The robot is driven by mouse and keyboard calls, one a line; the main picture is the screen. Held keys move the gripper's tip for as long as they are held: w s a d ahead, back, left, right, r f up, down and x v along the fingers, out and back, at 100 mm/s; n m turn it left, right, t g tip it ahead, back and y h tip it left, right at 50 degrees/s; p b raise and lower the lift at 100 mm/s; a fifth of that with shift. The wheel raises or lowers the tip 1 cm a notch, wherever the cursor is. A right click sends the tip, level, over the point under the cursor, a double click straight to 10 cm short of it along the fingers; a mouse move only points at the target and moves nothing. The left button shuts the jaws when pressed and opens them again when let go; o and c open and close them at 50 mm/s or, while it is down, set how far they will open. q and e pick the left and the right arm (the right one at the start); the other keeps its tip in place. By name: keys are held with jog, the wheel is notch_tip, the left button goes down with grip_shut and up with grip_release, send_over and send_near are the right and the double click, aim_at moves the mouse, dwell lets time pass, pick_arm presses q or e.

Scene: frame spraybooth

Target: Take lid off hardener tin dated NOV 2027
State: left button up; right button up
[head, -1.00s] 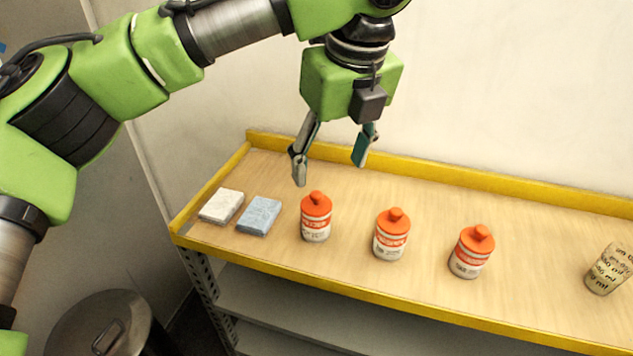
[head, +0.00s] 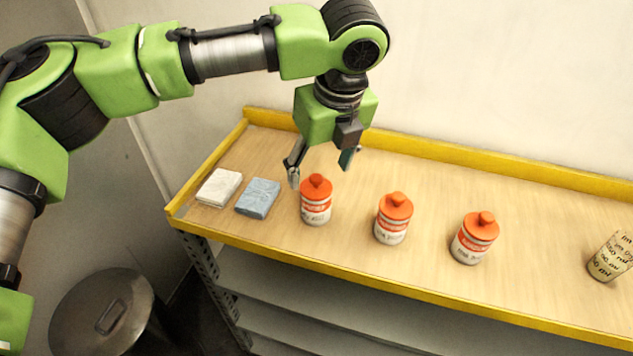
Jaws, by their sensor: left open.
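Three white tins with orange knobbed lids stand upright on the wooden shelf top: a left tin (head: 316,210), a middle tin (head: 391,229) and a right tin (head: 466,249). All three lids are on: the left lid (head: 316,187), the middle lid (head: 396,206) and the right lid (head: 481,226). The printing on the tins is too small to read, so I cannot tell which is dated NOV 2027. My left gripper (head: 321,171) is open and empty, pointing down, with its fingers apart near the left tin's lid. My right gripper is not in view.
A white block (head: 219,187) and a blue block (head: 258,198) lie left of the tins. A printed cup (head: 611,258) stands at the far right. A yellow rim (head: 450,157) edges the shelf. A lidded metal bin (head: 105,315) stands on the floor at lower left.

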aim_at(318, 178)
pick_arm(q)
jog(key=shift+x, duration=1.75)
jog(key=c, duration=0.8)
jog(key=shift+r, duration=0.1)
jog(key=shift+c, duration=0.2)
